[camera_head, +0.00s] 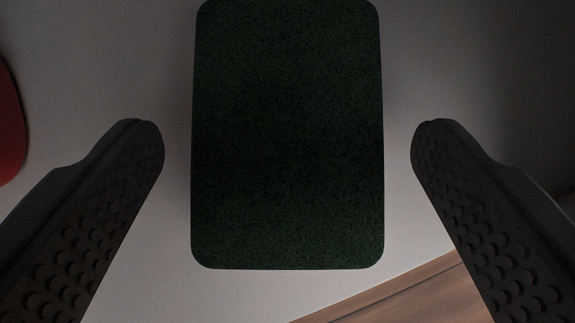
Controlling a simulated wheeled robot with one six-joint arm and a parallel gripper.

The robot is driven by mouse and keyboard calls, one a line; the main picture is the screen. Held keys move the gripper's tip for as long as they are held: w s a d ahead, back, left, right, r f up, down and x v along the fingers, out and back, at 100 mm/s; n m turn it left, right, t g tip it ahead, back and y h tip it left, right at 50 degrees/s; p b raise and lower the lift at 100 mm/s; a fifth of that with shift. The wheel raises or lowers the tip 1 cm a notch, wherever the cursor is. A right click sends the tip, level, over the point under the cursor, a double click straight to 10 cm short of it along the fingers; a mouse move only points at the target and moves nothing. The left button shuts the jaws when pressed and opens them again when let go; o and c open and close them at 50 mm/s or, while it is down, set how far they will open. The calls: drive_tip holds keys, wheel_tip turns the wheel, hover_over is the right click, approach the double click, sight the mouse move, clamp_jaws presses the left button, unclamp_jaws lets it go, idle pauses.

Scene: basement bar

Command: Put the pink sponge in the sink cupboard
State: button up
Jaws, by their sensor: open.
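A rounded rectangular block (287,140) with a dark green, speckled face fills the middle of the view. It looks like a sponge seen on its scouring side; no pink shows on the face towards me. It rests against a pale grey surface. My gripper (288,140) is open, with one dark, studded finger to the left of the block and one to the right. There is a gap on both sides, and neither finger appears to touch it. The sink cupboard is not in view.
The pale grey surface (130,60) is clear around the block. Part of a red rounded object (10,125) shows at the left edge. A brown wooden surface (410,300) lies at the bottom right, beyond the pale surface's edge.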

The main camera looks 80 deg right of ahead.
drive_tip(key=v, duration=1)
drive_tip(key=shift+s+a+r, duration=0.15)
